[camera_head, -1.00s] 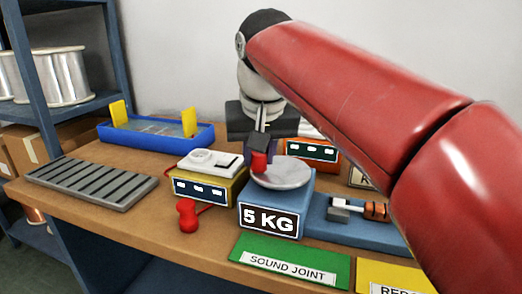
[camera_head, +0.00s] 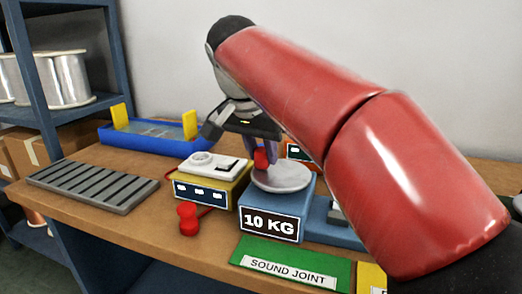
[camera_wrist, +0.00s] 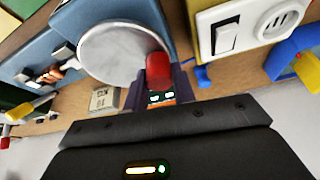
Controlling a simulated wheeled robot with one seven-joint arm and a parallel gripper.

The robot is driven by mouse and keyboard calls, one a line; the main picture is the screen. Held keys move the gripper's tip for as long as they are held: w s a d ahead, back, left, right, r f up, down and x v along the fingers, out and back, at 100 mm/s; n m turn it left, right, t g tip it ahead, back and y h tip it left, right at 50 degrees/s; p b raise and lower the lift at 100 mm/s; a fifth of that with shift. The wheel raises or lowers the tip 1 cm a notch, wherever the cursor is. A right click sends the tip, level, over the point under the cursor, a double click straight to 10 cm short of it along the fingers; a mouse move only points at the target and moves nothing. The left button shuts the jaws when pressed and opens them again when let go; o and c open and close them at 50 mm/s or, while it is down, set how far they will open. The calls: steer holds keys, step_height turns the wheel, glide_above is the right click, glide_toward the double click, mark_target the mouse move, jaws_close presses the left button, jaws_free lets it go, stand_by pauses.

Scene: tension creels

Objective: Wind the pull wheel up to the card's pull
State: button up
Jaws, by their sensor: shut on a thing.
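The pull wheel (camera_head: 280,178) is a pale grey disc on top of a blue box (camera_head: 302,192), whose front reads "10 KG" (camera_head: 269,225). A red knob (camera_head: 262,158) stands up near the wheel's rim, at the far left. My gripper (camera_head: 261,150) is shut on this knob from above. In the wrist view, the red knob (camera_wrist: 158,68) sits between my fingers (camera_wrist: 157,88) at the edge of the wheel (camera_wrist: 115,50). A small cream card (camera_wrist: 104,100) shows in the wrist view, upside down. I cannot read its figure surely.
A yellow box with a white top (camera_head: 212,178) stands close left of the wheel, with a red plug-like piece (camera_head: 188,218) before it. A blue tray (camera_head: 155,135) and a slatted grey rack (camera_head: 92,185) lie further left. A green "SOUND JOINT" mat (camera_head: 292,264) lies in front.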

stand_by(0.4)
steer(key=o, duration=1)
steer(key=v, duration=0.7)
steer(key=shift+r, duration=0.35)
steer(key=shift+a, duration=0.15)
